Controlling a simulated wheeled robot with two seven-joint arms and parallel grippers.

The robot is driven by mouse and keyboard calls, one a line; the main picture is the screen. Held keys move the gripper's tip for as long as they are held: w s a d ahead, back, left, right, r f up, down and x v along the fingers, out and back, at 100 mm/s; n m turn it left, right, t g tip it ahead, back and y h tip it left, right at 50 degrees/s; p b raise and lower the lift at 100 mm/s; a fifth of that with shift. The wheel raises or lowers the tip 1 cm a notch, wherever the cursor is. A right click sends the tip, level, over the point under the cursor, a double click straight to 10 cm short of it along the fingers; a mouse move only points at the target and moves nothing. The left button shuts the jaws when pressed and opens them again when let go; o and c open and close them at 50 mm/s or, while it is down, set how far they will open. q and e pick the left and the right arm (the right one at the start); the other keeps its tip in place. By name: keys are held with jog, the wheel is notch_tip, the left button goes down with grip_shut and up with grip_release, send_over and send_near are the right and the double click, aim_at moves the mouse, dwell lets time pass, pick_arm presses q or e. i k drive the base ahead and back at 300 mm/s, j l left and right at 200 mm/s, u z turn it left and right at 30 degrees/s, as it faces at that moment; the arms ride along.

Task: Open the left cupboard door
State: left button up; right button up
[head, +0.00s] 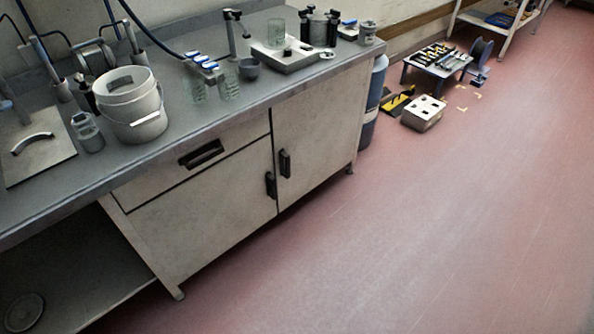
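The left cupboard door (205,224) is a pale grey panel under the drawer of the lab bench. It looks shut, flush with the front. Its dark vertical handle (270,185) is near its right edge. The right cupboard door (325,130) beside it also looks shut, with a dark handle (284,163) near its left edge. The drawer (195,160) above the left door is shut and has a dark recessed-looking handle (201,154). Neither of my grippers shows in the head view.
The worktop (190,127) holds a white bucket (133,112), a square plate with a handle (33,150), glass beakers and a scale-like device (285,58). Pinkish floor (400,230) before the doors is clear. A grey box (423,113) and low table (437,62) stand farther back.

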aim_at(191, 224)
jog(key=i+l, duration=0.9)
jog(key=l, duration=0.15)
jog(key=k+l+z, duration=0.05)
